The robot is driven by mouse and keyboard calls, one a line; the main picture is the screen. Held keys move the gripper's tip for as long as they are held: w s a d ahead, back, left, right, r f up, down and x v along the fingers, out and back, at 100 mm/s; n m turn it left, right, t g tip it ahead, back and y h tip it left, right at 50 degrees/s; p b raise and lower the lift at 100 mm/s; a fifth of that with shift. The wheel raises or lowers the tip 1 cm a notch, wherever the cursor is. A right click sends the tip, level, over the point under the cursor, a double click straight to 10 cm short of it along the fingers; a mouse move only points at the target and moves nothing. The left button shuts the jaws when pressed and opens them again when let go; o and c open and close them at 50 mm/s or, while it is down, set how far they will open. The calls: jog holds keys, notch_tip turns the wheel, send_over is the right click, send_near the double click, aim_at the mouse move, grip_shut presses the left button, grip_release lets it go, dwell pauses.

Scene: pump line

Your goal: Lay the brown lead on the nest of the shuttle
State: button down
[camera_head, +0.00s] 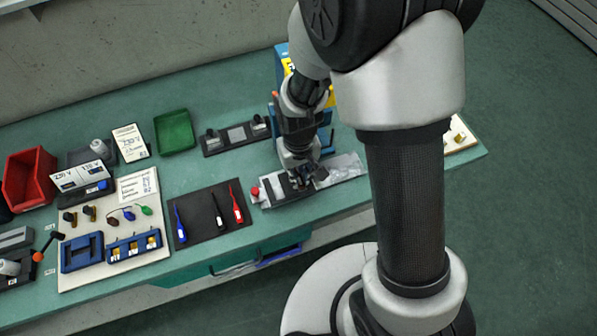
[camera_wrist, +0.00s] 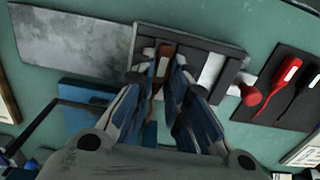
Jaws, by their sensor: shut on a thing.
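The brown lead (camera_wrist: 164,50) is between the fingertips of my gripper (camera_wrist: 163,68) in the wrist view. My gripper is shut on it, and the fingers hide part of its length. The shuttle (camera_wrist: 215,50) is a dark grey block with a raised rim, directly beyond the fingertips. The lead's far end overlaps the nest area of the shuttle; I cannot tell whether it touches. In the head view my gripper (camera_head: 302,180) is low over the shuttle (camera_head: 280,188), hiding its middle and the lead.
A red knob (camera_head: 255,191) stands at the shuttle's left end. A dark mat (camera_head: 208,215) with blue, black and red tools lies left of it. A pale board (camera_head: 75,276) carries blue holders and small coloured parts. A green tray (camera_head: 174,131) and dark fixture (camera_head: 237,136) stand behind.

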jog(key=shift+s+f, duration=0.1)
jog(key=shift+f, duration=0.05)
jog(key=c, duration=1.5)
grip_release()
jog(key=shift+o, duration=0.5)
jog(key=shift+o, duration=0.6)
jog(key=shift+r+p, duration=2.95)
jog(key=shift+r, duration=0.85)
